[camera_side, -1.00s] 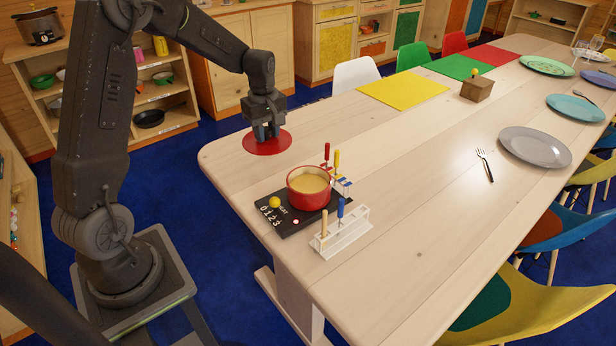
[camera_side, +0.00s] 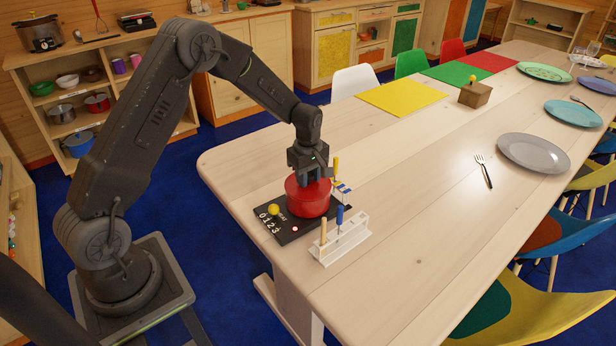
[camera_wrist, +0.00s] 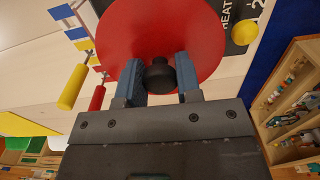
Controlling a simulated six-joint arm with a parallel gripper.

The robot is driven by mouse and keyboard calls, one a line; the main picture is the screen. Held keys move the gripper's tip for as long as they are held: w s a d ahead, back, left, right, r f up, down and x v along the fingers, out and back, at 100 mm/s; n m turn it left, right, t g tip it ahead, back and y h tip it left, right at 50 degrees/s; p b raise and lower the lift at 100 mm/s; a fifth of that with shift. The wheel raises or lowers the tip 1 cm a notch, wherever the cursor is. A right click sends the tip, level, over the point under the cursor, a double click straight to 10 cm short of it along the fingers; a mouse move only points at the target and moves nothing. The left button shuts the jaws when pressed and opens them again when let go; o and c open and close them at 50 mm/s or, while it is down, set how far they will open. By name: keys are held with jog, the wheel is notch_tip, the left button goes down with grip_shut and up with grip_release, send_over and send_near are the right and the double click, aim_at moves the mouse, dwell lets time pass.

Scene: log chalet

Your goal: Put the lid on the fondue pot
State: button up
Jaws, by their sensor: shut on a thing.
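The red lid (camera_side: 292,182) is over the red fondue pot (camera_side: 308,207) in the side view and hides its contents. The lid looks about level; I cannot tell whether it rests on the rim or is just above it. My gripper (camera_side: 311,178) points down over the pot, its fingers around the lid's black knob. In the wrist view, my gripper (camera_wrist: 159,78) has one blue-grey finger on each side of the black knob (camera_wrist: 159,76), and the red lid (camera_wrist: 150,30) fills the upper middle. The pot is hidden there behind the lid.
The pot stands on a black heater (camera_side: 283,236) with a yellow knob (camera_side: 274,209). A white rack (camera_side: 343,240) with coloured fork handles stands close to the right; yellow (camera_wrist: 72,87) and red (camera_wrist: 97,98) handles show near the lid. The table's left end is clear.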

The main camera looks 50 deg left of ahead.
jog(key=shift+f, duration=0.2)
jog(key=o, duration=1)
notch_tip(320, 180, up, 12)
jog(key=s+d+r+m+t, duration=0.2)
jog(key=s+d+r+m, duration=0.5)
jog(key=s+r, duration=0.4)
jog(key=s+d+m+t, duration=0.1)
jog(key=s+m, duration=0.2)
jog(key=s, duration=0.2)
jog(key=s+d+r+m+t, duration=0.1)
jog(key=s+d+m, duration=0.1)
jog(key=s+m, duration=0.2)
jog(key=s+d+r+m+t, duration=0.1)
jog(key=s+d+m, duration=0.1)
jog(key=s, duration=0.5)
jog(key=shift+m+t, duration=0.3)
jog(key=shift+m, duration=0.5)
